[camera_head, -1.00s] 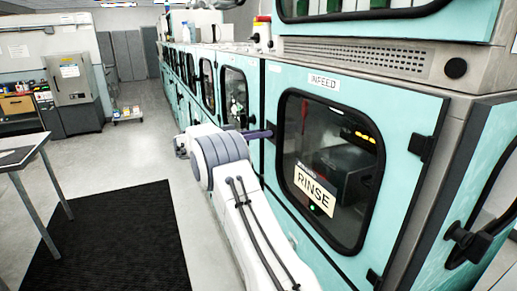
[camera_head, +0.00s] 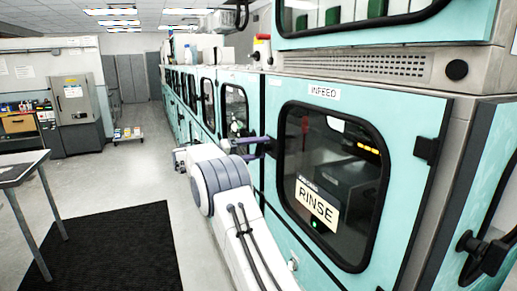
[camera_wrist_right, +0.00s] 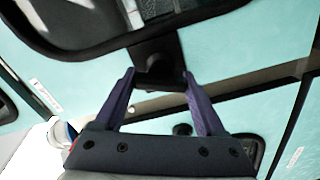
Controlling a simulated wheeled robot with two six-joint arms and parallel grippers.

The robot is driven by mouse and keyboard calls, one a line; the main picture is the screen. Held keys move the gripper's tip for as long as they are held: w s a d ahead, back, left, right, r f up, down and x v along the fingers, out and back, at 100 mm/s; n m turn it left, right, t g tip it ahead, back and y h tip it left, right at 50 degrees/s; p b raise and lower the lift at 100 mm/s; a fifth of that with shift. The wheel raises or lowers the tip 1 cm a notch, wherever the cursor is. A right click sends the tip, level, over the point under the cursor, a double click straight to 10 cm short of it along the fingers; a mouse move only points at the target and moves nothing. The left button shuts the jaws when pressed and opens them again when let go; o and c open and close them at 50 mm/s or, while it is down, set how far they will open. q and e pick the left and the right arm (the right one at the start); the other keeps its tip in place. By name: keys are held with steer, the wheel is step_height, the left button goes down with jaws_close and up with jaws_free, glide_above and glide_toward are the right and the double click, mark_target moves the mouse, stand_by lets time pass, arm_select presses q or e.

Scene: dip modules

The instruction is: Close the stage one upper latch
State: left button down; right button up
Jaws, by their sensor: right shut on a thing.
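The stage one upper latch appears as a small black handle (camera_wrist_right: 160,66) between my fingertips in the right wrist view. In the head view a black latch (camera_head: 270,148) sits at the left edge of the INFEED door (camera_head: 404,190), beside its dark-framed window. My right gripper (camera_head: 265,146) reaches it from the left with its two purple fingers. The right wrist view shows this gripper (camera_wrist_right: 160,75) shut on the latch, one finger on each side. The fingers partly hide the latch in the head view. The left gripper is not in view.
A RINSE sign (camera_head: 317,203) shows in the door window. A black hinge (camera_head: 427,149) is on the door's right side. More teal modules (camera_head: 208,103) run back to the left.

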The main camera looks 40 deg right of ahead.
steer(key=shift+n+p, duration=0.75)
steer(key=shift+n, duration=1.55)
steer(key=shift+w, duration=0.1)
steer(key=o, duration=1.3)
steer(key=shift+w+a+f, duration=0.1)
steer(key=shift+a+f, duration=0.05)
steer(key=shift+a, duration=0.35)
steer(key=shift+b+v, duration=1.5)
steer(key=shift+v, duration=3.3)
